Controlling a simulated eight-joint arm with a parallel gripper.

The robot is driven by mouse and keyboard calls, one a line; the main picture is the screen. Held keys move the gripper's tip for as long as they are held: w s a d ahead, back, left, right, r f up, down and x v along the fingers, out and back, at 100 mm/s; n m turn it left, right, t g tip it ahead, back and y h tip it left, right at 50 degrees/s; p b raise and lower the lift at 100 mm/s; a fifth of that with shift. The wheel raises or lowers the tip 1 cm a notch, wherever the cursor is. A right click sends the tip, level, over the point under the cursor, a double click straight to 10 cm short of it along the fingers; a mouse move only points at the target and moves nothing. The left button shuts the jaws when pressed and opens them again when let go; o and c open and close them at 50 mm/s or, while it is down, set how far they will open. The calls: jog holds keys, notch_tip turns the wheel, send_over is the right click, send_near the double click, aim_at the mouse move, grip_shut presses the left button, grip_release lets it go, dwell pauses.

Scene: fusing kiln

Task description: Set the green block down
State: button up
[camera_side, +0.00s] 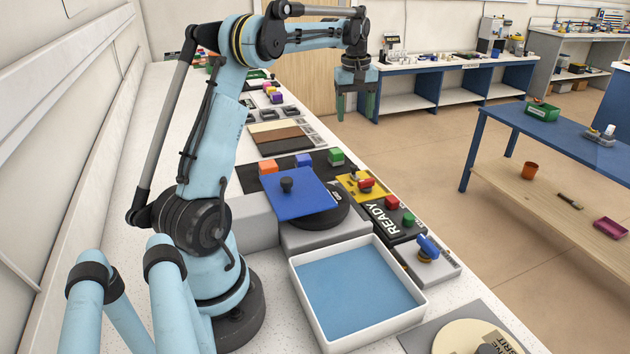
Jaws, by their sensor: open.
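The green block (336,155) sits upright on a dark mat (320,167), at the right end of a row with a blue block (303,160) and an orange block (268,167). My gripper (355,108) points down with its two fingers apart and nothing between them. In the side view it is above and slightly right of the green block, clear of it. Its exact height and depth over the bench cannot be told from this one view.
A blue plate with a dark knob (298,201) lies in front of the blocks. A yellow panel with a red button (362,185), a READY panel (393,217) and a white tray with a blue floor (357,286) are nearby. Wooden sample strips (280,135) lie behind.

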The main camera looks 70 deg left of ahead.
jog(key=s+d+r+m+t, duration=0.2)
jog(key=d+m, duration=0.2)
jog(key=d, duration=0.6)
jog(key=s+d+r+m+t, duration=0.15)
jog(key=d+m, duration=0.25)
jog(key=d, duration=0.6)
jog(key=s+d+f+m+t, duration=0.3)
jog(key=s+d+f+m, duration=0.2)
jog(key=d, duration=0.6)
jog(key=s+m, duration=0.2)
jog(key=s, duration=0.1)
jog(key=shift+s+d+f+m+h, duration=0.25)
jog(key=shift+d+f+m+h, duration=0.05)
jog(key=shift+d, duration=0.05)
